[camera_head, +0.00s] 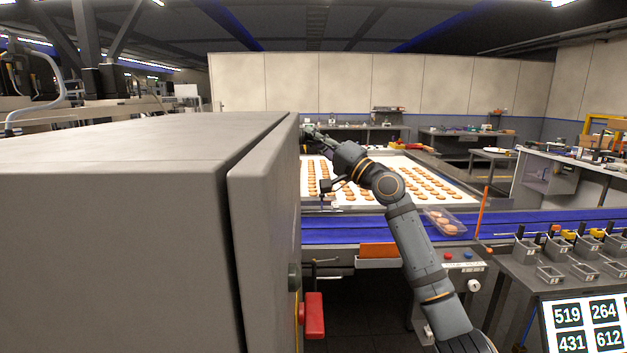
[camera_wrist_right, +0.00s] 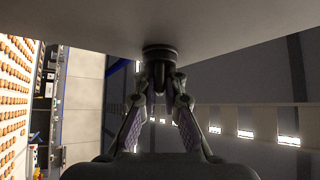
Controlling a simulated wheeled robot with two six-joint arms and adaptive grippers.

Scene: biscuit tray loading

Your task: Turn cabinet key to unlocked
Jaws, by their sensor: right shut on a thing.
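The grey cabinet (camera_head: 120,200) fills the left of the head view, with its door (camera_head: 265,190) edge-on to me. My right gripper (camera_head: 310,133) reaches to the door's upper part, and its tips are partly hidden by the door's edge. In the right wrist view, my right gripper (camera_wrist_right: 160,78) is shut on a dark round piece, the cabinet key (camera_wrist_right: 160,52), at the grey cabinet face (camera_wrist_right: 215,25). The key's turn angle cannot be told. My left gripper is out of view.
A red handle (camera_head: 314,316) and a dark knob (camera_head: 294,277) stick out from the door lower down. Beyond the arm are a white tray (camera_head: 385,205) of biscuits, a blue conveyor (camera_head: 340,231) and a clear box (camera_head: 457,219). Small grey bins (camera_head: 551,275) stand at right.

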